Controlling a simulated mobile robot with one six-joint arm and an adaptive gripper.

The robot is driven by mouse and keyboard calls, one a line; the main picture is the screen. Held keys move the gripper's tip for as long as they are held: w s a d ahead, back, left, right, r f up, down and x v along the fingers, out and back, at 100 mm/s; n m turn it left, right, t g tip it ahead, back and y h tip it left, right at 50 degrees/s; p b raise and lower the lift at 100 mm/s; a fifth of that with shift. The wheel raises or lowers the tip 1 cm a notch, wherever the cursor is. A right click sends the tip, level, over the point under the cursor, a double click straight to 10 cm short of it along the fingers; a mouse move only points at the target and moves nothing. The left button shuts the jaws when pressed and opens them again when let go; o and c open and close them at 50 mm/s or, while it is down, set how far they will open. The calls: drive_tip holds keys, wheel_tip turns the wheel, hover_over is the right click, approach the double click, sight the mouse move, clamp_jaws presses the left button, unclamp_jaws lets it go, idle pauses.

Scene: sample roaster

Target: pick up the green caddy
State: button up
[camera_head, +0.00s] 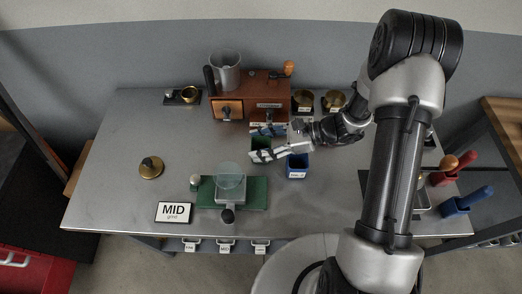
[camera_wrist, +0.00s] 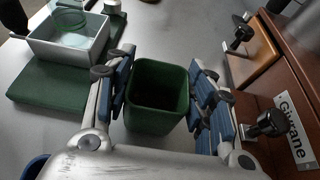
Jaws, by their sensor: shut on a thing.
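The green caddy (camera_wrist: 157,95) is an open-topped square box, seen from above between my two blue-padded fingers in the wrist view. In the head view a part of the green caddy (camera_head: 261,143) shows between the fingers, in front of the wooden grinder. My gripper (camera_wrist: 160,92) is shut on the caddy, with a finger along each side. It also shows in the head view (camera_head: 265,143), reaching in from the right. The inside of the caddy is dark, and I cannot tell whether its base touches the table.
The wooden grinder (camera_head: 262,95) with drawers stands close behind. A blue caddy (camera_head: 297,170) stands just right of my gripper. A scale with a clear bowl (camera_head: 230,178) sits on a green mat (camera_head: 258,193) in front. The table's left side is mostly clear around a brass weight (camera_head: 151,169).

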drive_tip(key=shift+c, duration=1.2)
